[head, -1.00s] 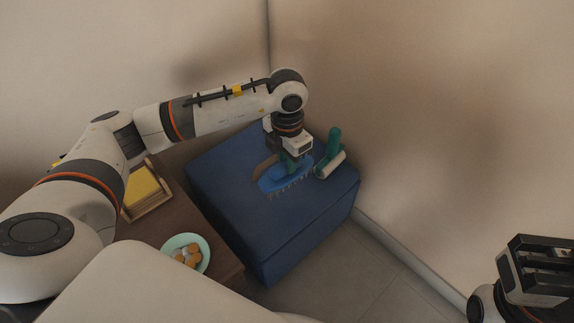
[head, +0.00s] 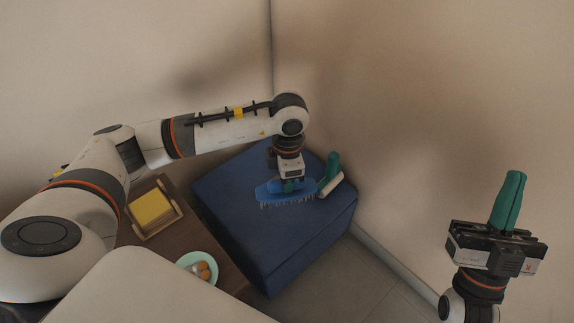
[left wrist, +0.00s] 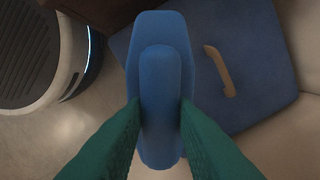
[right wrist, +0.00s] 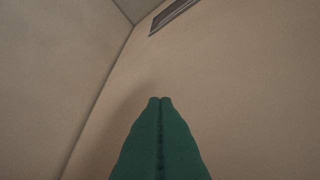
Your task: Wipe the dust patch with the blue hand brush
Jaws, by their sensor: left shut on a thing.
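The blue hand brush (head: 287,194) is in my left gripper (head: 288,182), over the blue ottoman (head: 300,233), bristles down. I cannot tell whether the bristles touch its top. In the left wrist view the green fingers close on both sides of the brush's raised handle (left wrist: 160,90). A tan curved strip (left wrist: 219,70) lies on the ottoman there, right of the brush and apart from it; I cannot tell whether it is the dust patch. It does not show clearly in the head view. My right gripper (head: 511,198) is shut and empty, fingers pointing up, far right of the ottoman.
A lint roller with a teal handle (head: 331,166) and a white roll lies at the ottoman's back right edge, close to the brush. A brown table (head: 150,242) at left holds a wooden tray (head: 176,210) with yellow contents and a mint plate (head: 211,276) with brown pieces. Walls stand behind.

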